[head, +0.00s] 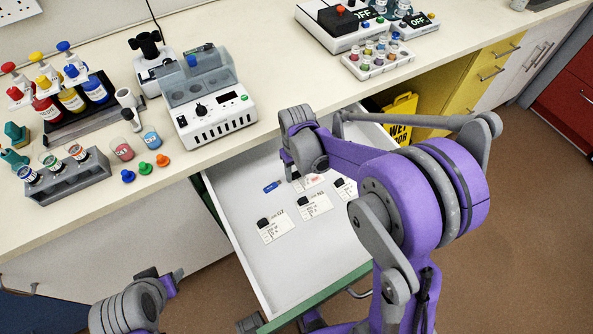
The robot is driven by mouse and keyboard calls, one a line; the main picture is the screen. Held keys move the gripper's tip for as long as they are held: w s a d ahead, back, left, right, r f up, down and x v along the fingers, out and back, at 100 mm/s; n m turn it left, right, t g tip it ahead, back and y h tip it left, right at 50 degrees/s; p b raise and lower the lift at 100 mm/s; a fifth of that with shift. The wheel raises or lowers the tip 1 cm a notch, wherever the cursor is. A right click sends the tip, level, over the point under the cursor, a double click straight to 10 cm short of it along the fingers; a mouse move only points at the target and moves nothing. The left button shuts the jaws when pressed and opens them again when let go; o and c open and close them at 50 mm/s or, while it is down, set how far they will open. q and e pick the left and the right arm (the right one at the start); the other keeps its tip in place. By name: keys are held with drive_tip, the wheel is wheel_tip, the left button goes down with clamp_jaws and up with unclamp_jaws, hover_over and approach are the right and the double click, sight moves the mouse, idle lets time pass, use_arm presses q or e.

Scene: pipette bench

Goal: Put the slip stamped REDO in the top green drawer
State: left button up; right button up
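A drawer with a green front edge (318,296) is pulled open, its white inside showing. Several white slips with black marks lie in it: one slip (278,230) at front left, one slip (316,207) in the middle, and one (340,192) partly behind my arm. Another slip (313,181) with a reddish mark lies farther back, partly hidden by my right gripper; its stamp is too small to read. My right gripper (297,180) points down into the drawer beside that slip; its fingertips are mostly hidden. My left gripper (165,282) is at lower left, away from the drawer.
A small blue object (272,186) lies in the drawer. The counter (225,145) above holds a grey machine (212,112), a bottle rack (75,115), a vial rack (65,178) and coloured stoppers. A yellow wet-floor sign (400,112) stands behind my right arm.

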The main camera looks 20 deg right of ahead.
sight(296, 174)
drive_tip(key=shift+o, duration=0.3)
drive_tip(key=shift+r, duration=0.3)
wheel_tip(296, 174, up, 11)
drive_tip(key=p, duration=0.2)
drive_tip(key=s+a+t, duration=0.1)
drive_tip(key=s+t, duration=0.1)
drive_tip(key=s, duration=0.6)
drive_tip(key=s+a+f+m+t, duration=0.1)
drive_tip(key=s+a+t, duration=0.1)
drive_tip(key=s, duration=0.6)
drive_tip(key=shift+s+t, duration=0.3)
drive_tip(key=shift+t, duration=0.3)
